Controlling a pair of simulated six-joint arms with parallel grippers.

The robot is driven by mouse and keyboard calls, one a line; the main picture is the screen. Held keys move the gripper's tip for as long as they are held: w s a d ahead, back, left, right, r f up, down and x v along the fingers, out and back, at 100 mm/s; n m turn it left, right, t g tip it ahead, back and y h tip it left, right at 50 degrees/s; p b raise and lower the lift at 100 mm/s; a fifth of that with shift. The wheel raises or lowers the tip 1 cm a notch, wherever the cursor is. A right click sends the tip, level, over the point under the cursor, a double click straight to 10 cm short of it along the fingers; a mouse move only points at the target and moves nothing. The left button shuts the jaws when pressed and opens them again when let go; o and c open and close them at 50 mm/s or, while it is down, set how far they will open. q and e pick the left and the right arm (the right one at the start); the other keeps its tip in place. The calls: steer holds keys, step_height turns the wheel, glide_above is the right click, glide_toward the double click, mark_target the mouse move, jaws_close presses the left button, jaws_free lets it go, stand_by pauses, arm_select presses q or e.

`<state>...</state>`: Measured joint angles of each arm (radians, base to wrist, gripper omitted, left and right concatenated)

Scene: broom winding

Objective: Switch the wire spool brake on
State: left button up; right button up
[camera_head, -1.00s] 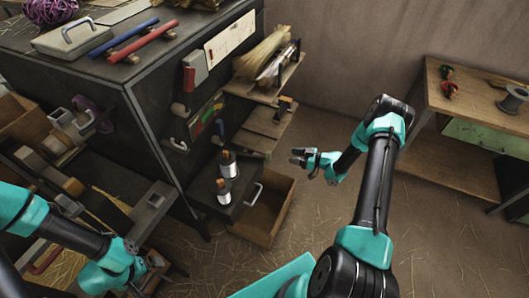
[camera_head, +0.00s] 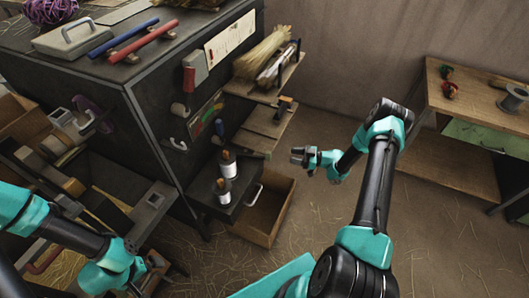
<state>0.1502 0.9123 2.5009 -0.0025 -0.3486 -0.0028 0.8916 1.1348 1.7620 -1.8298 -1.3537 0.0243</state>
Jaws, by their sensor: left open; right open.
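A grey spool (camera_head: 512,100) sits on the wooden table at the right. A red handle (camera_head: 189,80) is mounted on the cabinet's side panel; I cannot tell whether it is the brake. My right gripper (camera_head: 300,156) is open and empty, right of the ledge and apart from the spools. My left gripper (camera_head: 145,274) is low at the left, beside the lower shelves, its fingers partly hard to make out.
The dark cabinet (camera_head: 152,108) carries a blue bar (camera_head: 123,38), a red bar (camera_head: 143,42) and a purple ball (camera_head: 50,10). Straw bundles (camera_head: 262,55) lie on a side shelf. The floor at right is clear apart from loose straw.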

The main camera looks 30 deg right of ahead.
mark_target(264, 157)
steer(key=x, duration=1.4)
steer(key=shift+c, duration=0.3)
jaws_close()
